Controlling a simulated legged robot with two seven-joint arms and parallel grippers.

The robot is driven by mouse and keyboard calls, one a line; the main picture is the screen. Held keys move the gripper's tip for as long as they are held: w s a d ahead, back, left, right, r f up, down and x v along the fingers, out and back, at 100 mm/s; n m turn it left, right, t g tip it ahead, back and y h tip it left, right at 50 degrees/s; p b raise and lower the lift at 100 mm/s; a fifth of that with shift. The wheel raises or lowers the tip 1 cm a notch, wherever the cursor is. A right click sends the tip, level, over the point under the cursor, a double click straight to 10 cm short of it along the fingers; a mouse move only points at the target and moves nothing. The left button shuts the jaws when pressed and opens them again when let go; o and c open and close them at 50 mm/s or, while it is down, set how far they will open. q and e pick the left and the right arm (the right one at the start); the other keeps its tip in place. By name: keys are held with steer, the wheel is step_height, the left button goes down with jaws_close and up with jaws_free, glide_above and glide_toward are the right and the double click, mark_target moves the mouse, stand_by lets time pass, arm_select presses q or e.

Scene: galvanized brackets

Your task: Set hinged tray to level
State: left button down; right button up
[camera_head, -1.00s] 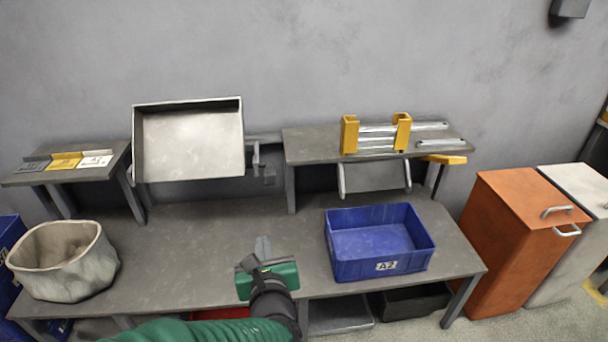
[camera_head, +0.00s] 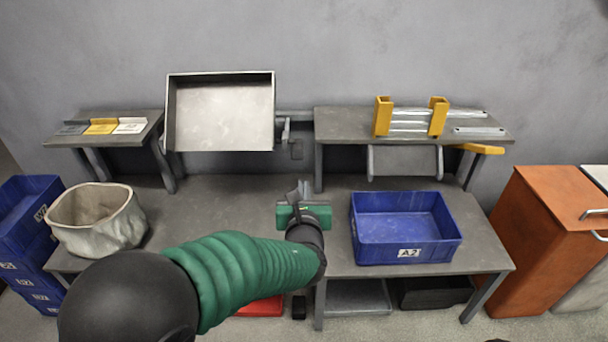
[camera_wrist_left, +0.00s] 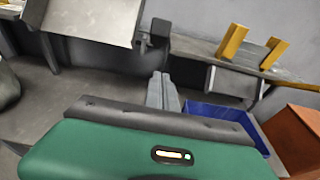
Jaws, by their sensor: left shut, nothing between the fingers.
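The hinged tray (camera_head: 222,114) is a shallow grey metal tray with raised walls, tilted up steeply at the back of the bench so its inside faces me. Its lower part also shows at the top left of the left wrist view (camera_wrist_left: 92,18). A small bracket or lever (camera_head: 285,133) sits at its right side. My left gripper (camera_head: 301,188) is shut and empty above the bench, below and to the right of the tray, apart from it. Its closed fingers show in the left wrist view (camera_wrist_left: 162,90). My right gripper is not in view.
A blue A2 bin (camera_head: 405,255) stands right of my left gripper. A beige fabric bin (camera_head: 100,225) stands at the left. A raised shelf (camera_head: 345,125) at the right carries yellow brackets (camera_head: 382,117). The bench (camera_head: 215,205) between is mostly clear.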

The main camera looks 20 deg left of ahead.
arm_select(q)
steer(key=w+r, duration=0.1)
steer(key=w+a+r, duration=0.1)
steer(key=r, duration=0.1)
steer(key=shift+w+r+p, duration=0.15)
steer(key=shift+w+p, duration=0.2)
